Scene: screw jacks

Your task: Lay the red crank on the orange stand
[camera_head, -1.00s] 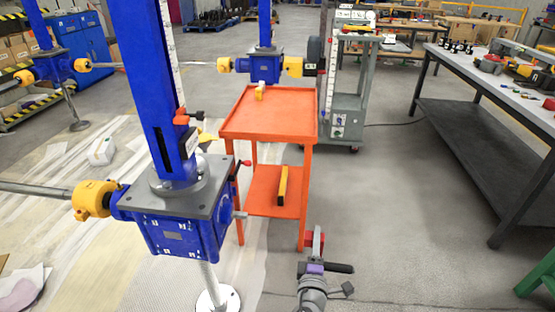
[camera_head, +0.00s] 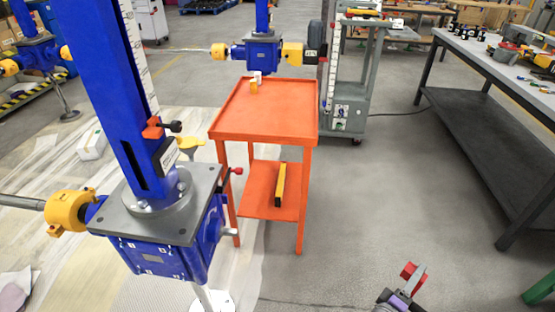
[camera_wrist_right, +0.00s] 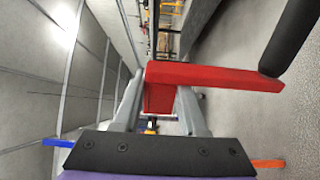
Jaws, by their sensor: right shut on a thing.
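The red crank (camera_head: 409,270) is in my right gripper (camera_head: 413,281), low at the right of the head view, above the floor and apart from the stand. In the right wrist view the red crank arm (camera_wrist_right: 222,76) lies across between the two grey fingers of my right gripper (camera_wrist_right: 160,100), which is shut on it. Its black handle (camera_wrist_right: 291,38) sticks up at the right end. The orange stand (camera_head: 270,136) is up and left of the gripper, with a flat rimmed top. My left gripper is not in view.
A blue screw jack (camera_head: 165,225) stands left of the stand, and a grey workbench (camera_head: 480,70) at the right. Floor between is clear.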

